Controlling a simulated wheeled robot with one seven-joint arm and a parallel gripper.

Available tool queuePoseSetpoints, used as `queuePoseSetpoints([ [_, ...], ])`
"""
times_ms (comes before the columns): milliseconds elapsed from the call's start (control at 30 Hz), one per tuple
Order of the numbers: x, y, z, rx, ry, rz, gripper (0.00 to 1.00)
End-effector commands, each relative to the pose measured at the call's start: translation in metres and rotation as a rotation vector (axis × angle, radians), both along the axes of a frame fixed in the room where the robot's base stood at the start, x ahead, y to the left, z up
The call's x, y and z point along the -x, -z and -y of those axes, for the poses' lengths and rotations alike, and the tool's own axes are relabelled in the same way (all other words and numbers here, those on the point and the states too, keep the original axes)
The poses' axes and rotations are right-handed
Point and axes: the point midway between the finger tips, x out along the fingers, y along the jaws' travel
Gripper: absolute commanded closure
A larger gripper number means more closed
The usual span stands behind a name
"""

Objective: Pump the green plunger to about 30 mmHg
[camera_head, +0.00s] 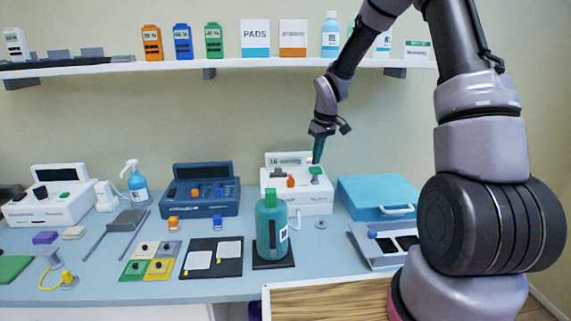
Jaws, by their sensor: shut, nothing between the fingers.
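The white pump unit (297,200) stands at the back of the blue-grey bench, with a small display (289,158) on top. A number shows on the display, but it is too small to read surely. The green plunger (315,171) is on the right side of the unit's top, and an orange knob (291,181) is to its left. My gripper (318,157) points down just above the green plunger. It is shut and empty. I cannot tell whether its tips touch the plunger.
A green bottle (271,235) stands on a dark pad in front of the unit. A dark blue device (199,189) is to the left, and a turquoise case (376,197) is to the right. A loaded shelf (225,67) runs above.

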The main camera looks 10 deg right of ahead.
Motion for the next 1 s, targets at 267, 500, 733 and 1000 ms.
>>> queuePoseSetpoints([
  [267, 0.000, 0.004, 0.000, 0.001, 0.000, -0.001, 1.00],
  [500, 0.000, 0.017, 0.000, -0.001, 0.001, -0.001, 1.00],
  [733, 0.000, 0.028, 0.000, 0.000, -0.001, -0.001, 1.00],
  [1000, 0.001, 0.042, 0.000, 0.000, 0.001, -0.002, 1.00],
])
